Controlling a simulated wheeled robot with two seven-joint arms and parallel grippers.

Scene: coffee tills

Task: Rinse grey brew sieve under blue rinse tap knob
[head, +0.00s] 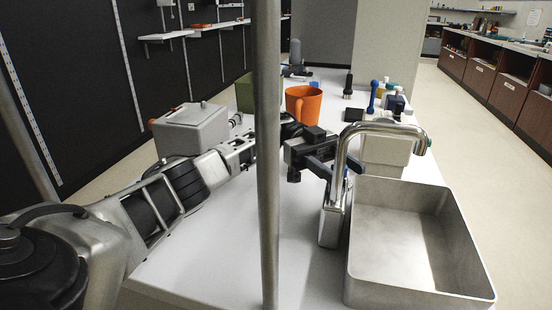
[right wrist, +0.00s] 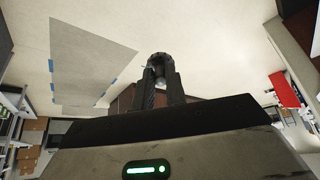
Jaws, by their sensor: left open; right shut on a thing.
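The sink (head: 463,218) is a metal basin at the right of the counter in the head view. A chrome tap (head: 341,180) stands at its left edge, with its spout curving over the basin. My left gripper (head: 336,158) is open beside the tap's upright, its fingers pointing right. A small bit of blue, perhaps the knob, shows behind the tap's upright; the fingers and pipe hide most of it. In the right wrist view my right gripper (right wrist: 160,82) is shut on a small grey round thing (right wrist: 157,62), which looks like the brew sieve. The right gripper is outside the head view.
An orange mug (head: 303,104) and a grey lidded box (head: 190,130) stand behind my left arm. A pale container (head: 383,152) and several small bottles stand behind the tap. A thin metal post (head: 268,200) crosses the head view. The front counter is bare.

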